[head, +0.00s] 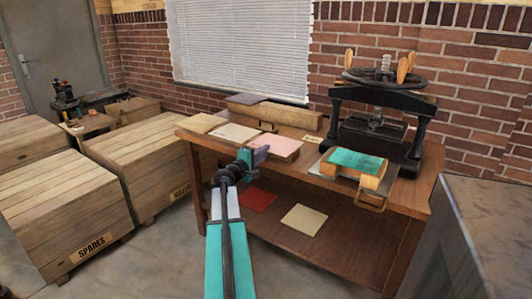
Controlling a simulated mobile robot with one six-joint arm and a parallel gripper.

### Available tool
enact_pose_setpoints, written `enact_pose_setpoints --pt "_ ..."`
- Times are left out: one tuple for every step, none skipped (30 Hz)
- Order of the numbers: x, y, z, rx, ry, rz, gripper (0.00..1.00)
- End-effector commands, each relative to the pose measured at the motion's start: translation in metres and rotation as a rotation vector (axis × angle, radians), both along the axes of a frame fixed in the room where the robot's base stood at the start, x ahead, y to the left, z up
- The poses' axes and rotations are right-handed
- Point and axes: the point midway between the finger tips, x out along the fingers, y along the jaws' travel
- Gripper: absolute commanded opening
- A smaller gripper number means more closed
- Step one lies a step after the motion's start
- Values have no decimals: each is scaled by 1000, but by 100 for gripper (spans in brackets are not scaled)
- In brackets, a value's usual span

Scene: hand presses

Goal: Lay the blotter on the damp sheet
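My gripper (258,153) is at the front edge of the worktable, beside a pink sheet (283,147) that may be the blotter. I see it from behind and cannot tell whether its fingers are apart or closed on the pink sheet. A pale sheet (236,132) and a tan sheet or board (201,123) lie to the left of it. A teal sheet or pad (354,161) lies on a wooden block at the front of the press, to the right. Nothing visible marks which sheet is damp.
The black hand press (384,112) stands at the table's (312,178) back right. A long wooden box (275,113) lies along the back. The lower shelf holds a red sheet (257,198) and a cream sheet (304,219). Crates (60,185) stand left; a grey cabinet (485,235) stands right.

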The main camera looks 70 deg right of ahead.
Motion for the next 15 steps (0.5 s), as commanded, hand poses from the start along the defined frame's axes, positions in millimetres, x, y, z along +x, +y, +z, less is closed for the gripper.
enact_pose_setpoints --pt "0 -1 0 0 0 0 15" --pt "0 -2 0 0 0 0 15" --pt "0 -2 0 0 0 1 15" --pt "0 -2 0 0 0 1 15" --pt "0 -2 0 0 0 1 15" --pt "0 -2 0 0 0 1 15" --pt "0 -2 0 0 0 1 15" --pt "0 -2 0 0 0 1 15" --pt "0 -2 0 0 0 1 15" --pt "0 -2 0 0 0 1 15" --pt "0 -2 0 0 0 1 13" --pt "0 -2 0 0 0 1 10" --pt "0 -2 0 0 0 1 7" --pt "0 -2 0 0 0 1 5" --pt "0 -2 0 0 0 1 1"
